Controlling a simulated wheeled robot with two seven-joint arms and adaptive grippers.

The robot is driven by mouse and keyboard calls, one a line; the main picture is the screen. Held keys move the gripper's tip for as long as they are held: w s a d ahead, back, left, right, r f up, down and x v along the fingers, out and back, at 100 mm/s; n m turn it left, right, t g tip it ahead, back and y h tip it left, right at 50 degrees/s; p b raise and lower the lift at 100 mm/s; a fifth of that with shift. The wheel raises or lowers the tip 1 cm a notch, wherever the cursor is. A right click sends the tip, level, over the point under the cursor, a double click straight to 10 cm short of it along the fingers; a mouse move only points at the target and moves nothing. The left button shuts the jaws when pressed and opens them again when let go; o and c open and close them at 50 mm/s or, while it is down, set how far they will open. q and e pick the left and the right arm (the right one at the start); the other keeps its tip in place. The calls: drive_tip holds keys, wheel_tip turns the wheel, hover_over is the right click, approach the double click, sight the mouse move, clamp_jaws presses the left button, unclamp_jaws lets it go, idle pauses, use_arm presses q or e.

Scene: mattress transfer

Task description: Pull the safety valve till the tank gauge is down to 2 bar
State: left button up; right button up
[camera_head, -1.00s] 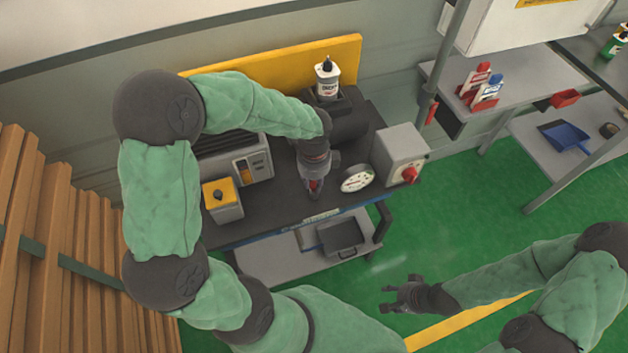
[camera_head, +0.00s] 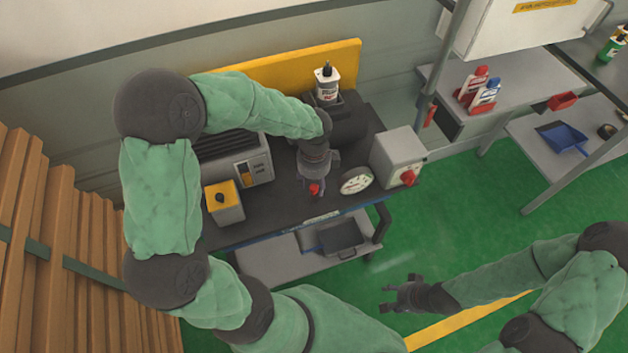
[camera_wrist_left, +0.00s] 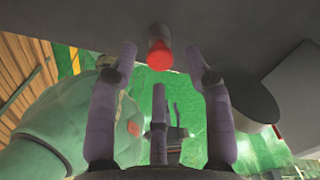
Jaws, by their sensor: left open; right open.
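A red-tipped valve knob (camera_head: 316,188) shows at the left gripper on the dark workbench unit. In the left wrist view the knob (camera_wrist_left: 159,55) is a red end on a short stem, between and just beyond the fingertips. My left gripper (camera_head: 314,184) is open around that spot, and I see no finger closed on the knob. The round white tank gauge (camera_head: 356,181) is just right of the left gripper; its needle is too small to read. My right gripper (camera_head: 390,296) is open and empty, over the green floor at the lower right.
A grey box with a red knob (camera_head: 398,158) stands right of the gauge. A yellow-topped box (camera_head: 223,202) stands left of the left gripper. A white bottle (camera_head: 327,83) is behind. Wooden slats (camera_head: 60,240) line the left side. Green floor (camera_head: 460,220) is free at right.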

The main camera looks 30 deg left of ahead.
sight(314, 187)
use_arm(q)
wheel_tip(314, 187, up, 12)
idle(0.5)
idle(0.5)
